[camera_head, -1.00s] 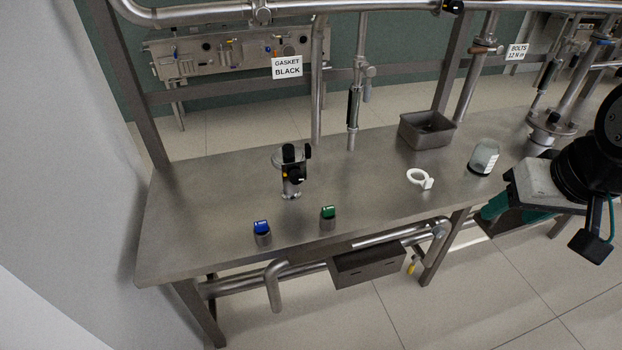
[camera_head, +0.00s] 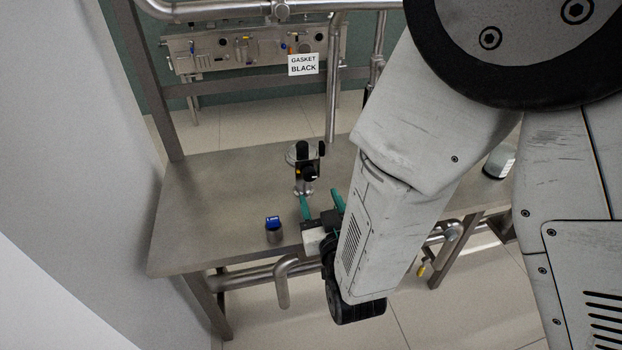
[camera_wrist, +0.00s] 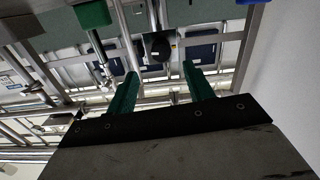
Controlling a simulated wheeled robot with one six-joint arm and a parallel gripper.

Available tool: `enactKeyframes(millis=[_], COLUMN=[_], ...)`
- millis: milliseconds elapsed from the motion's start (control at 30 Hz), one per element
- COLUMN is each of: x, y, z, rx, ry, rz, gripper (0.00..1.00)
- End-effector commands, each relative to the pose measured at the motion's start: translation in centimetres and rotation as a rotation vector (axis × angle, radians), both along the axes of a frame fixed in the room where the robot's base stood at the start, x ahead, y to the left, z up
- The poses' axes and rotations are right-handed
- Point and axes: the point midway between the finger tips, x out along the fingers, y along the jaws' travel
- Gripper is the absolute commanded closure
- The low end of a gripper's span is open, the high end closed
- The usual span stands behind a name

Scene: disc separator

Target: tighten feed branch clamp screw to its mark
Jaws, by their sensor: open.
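The steel fitting (camera_head: 304,186) with a round steel flange and black clamp parts (camera_head: 303,168) stands upright on the bench. A black knob (camera_head: 322,149) sticks out at its upper right; I cannot tell whether this is the clamp screw, and no mark is readable. My gripper (camera_head: 321,198) is at the bench's front edge, just in front of the fitting, its two teal fingers apart and pointing at it. In the wrist view, a dark round part (camera_wrist: 158,47) shows beyond the gap between the open fingers (camera_wrist: 159,70), apart from them.
A blue-topped cup (camera_head: 274,230) stands just left of my gripper. A green block (camera_wrist: 92,14) shows in the wrist view. A glass jar (camera_head: 499,162) stands at the right. My arm hides the bench's middle. The bench's left part (camera_head: 200,215) is clear.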

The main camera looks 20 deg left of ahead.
Motion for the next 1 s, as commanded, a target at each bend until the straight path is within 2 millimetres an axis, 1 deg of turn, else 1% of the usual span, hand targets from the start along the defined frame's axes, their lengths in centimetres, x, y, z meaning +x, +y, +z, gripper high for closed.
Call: enactKeyframes(millis=[67,133,400,500,667,900,933,967,1000], x=[0.1,0.7,4.6,5.5,6.4,6.4,6.4,6.4,6.4], y=[0.4,0.8,2.9,3.6,4.1,4.1,4.1,4.1,4.1], z=[-0.1,-0.1,0.0,0.0,0.0,0.0,0.0,0.0,0.0], rx=[0.003,0.005,0.005,0.006,0.005,0.004,0.004,0.004,0.004], ry=[-0.013,-0.017,-0.016,-0.015,-0.016,-0.015,-0.015,-0.015,-0.015], rz=[0.003,0.001,-0.001,0.001,0.001,0.001,0.001,0.001,0.001], gripper=[0.48,0.48,0.48,0.48,0.48,0.48,0.54,0.62,0.73])
